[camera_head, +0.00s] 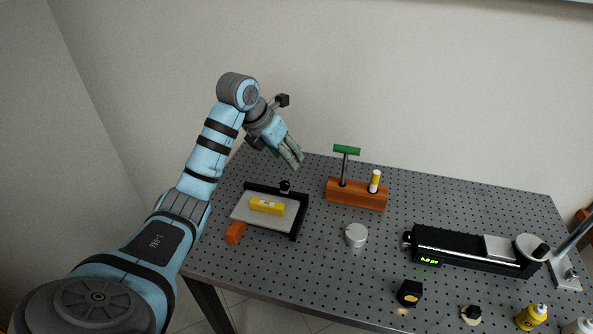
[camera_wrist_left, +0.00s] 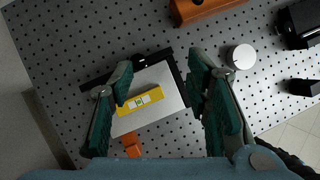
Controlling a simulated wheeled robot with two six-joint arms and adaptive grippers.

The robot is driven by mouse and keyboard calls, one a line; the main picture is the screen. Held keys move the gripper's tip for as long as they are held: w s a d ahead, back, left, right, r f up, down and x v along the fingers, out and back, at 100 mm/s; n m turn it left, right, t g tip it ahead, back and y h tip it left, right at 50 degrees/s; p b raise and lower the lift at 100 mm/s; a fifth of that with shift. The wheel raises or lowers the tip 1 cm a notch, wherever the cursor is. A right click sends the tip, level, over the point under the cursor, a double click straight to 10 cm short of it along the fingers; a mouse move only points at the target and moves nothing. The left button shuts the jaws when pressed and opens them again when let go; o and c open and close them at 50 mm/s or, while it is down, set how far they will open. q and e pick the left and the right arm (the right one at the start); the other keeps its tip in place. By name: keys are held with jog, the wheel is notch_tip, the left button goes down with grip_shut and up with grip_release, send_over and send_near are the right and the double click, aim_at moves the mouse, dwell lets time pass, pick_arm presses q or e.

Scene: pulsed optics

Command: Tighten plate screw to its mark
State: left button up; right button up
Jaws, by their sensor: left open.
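A light grey plate (camera_head: 283,220) lies in a black L-shaped frame (camera_head: 300,217). A yellow spirit level (camera_head: 267,206) lies on it. A round black knob (camera_head: 285,186) stands at the frame's back edge; I cannot make out a mark. A green T-handled driver (camera_head: 346,151) stands upright in a wooden block (camera_head: 357,197). My left gripper (camera_head: 295,160) is open and empty above the table behind the plate. In the left wrist view its spread fingers (camera_wrist_left: 161,62) frame the plate (camera_wrist_left: 154,84) and level (camera_wrist_left: 139,102) from above. My right gripper is not in view.
An orange block (camera_head: 236,232) sits at the plate's front left. A grey-white round puck (camera_head: 356,235), a black device (camera_head: 470,251) with a lit display and several small items occupy the right. Bare perforated table (camera_head: 300,275) lies in front.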

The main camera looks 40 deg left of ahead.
pick_arm(q)
jog(key=s+a+g+y, duration=0.1)
jog(key=s+a, duration=0.1)
jog(key=a, duration=0.1)
send_near(284, 184)
jog(key=shift+n, duration=0.4)
jog(key=x, duration=0.8)
jog(key=shift+w+f+b, duration=0.15)
jog(key=shift+w+b, duration=0.2)
jog(key=shift+s, duration=0.25)
jog(key=shift+c, duration=0.7)
grip_shut()
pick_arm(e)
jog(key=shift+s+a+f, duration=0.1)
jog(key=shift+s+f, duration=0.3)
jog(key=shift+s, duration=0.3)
